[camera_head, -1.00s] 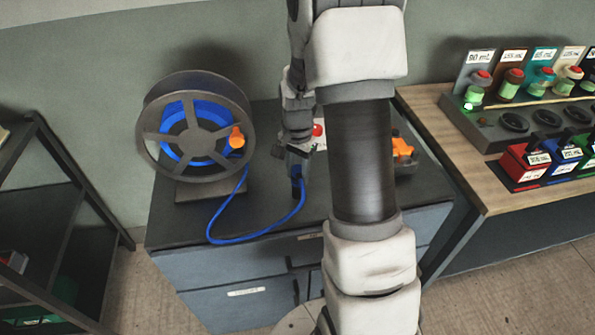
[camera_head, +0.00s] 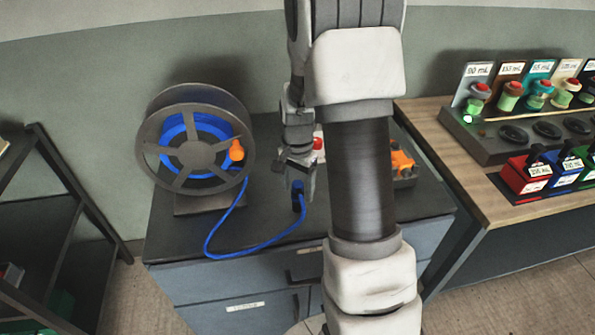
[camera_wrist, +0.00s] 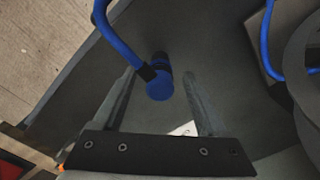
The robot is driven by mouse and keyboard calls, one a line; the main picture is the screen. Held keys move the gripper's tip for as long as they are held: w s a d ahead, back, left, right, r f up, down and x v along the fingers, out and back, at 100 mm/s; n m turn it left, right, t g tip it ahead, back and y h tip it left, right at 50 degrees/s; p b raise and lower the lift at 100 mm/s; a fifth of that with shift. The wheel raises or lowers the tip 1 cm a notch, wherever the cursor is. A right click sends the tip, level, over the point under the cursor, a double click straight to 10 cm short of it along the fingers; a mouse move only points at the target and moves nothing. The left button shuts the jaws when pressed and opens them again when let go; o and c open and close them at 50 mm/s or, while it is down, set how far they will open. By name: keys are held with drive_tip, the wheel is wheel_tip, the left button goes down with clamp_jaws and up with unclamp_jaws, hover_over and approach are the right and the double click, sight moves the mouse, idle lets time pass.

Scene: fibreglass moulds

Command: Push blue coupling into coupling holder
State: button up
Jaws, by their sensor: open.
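The blue coupling (camera_head: 298,188) is at the end of a blue hose (camera_head: 262,246) on the dark cabinet top. My gripper (camera_head: 298,178) is over it, pointing down. In the wrist view the coupling (camera_wrist: 159,88) shows a round blue end and a black collar. It is between the two spread fingers of my gripper (camera_wrist: 159,82), with a gap to each side. Whether it touches the top is unclear. I cannot make out the coupling holder for certain; a grey unit with an orange part (camera_head: 402,163) is partly hidden behind my arm.
A hose reel (camera_head: 152,140) with an orange knob (camera_head: 237,150) stands left on the cabinet (camera_head: 180,240). A red button (camera_head: 318,143) is behind my gripper. The front left cabinet top is mostly clear.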

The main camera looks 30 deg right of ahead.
sight(297, 183)
wheel_tip(297, 183, up, 17)
drive_tip(key=p, duration=0.1)
drive_tip(key=shift+r, duration=0.1)
idle(0.6)
drive_tip(key=s+a+r+n+t, duration=0.2)
drive_tip(key=s+a+n, duration=0.4)
drive_tip(key=s, duration=0.3)
drive_tip(key=s+a+r+n+t, duration=0.3)
drive_tip(key=s+a+r+n, duration=0.2)
drive_tip(key=s, duration=0.4)
drive_tip(key=shift+s+a+r+n+t, duration=0.35)
drive_tip(key=shift+a+n, duration=0.25)
drive_tip(key=shift+a, duration=0.1)
drive_tip(key=shift+d, duration=0.15)
